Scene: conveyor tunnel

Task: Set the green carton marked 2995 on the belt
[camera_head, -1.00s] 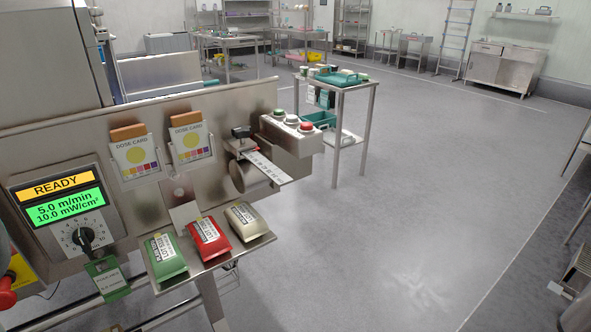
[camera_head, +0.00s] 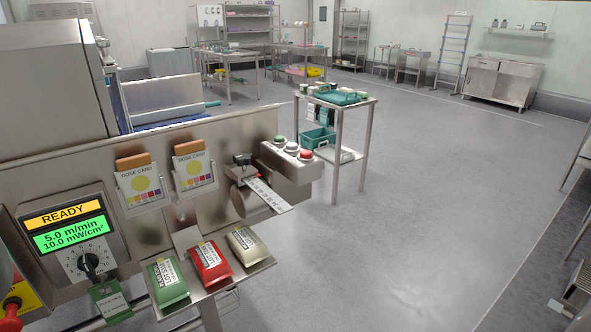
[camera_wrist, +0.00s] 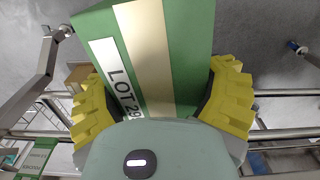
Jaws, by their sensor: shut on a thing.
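A green carton (camera_wrist: 192,40) with a tan stripe fills the upper middle of the wrist view. Its white label reads "LOT 29" and the rest of the number is hidden. My gripper (camera_wrist: 160,105), with yellow ribbed fingers, is shut on the carton, one finger on each side. Neither the gripper nor this carton shows in the head view. A blue strip that looks like the belt (camera_head: 165,122) shows behind the steel panel at the left of the head view, mostly hidden.
Green (camera_head: 168,282), red (camera_head: 210,262) and cream (camera_head: 247,245) packs lie on a small steel shelf. A control panel (camera_head: 66,240) reads READY, 5.0 m/min. A button box (camera_head: 291,158) is at the panel's right end. A steel cart (camera_head: 335,100) stands beyond; open floor lies right.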

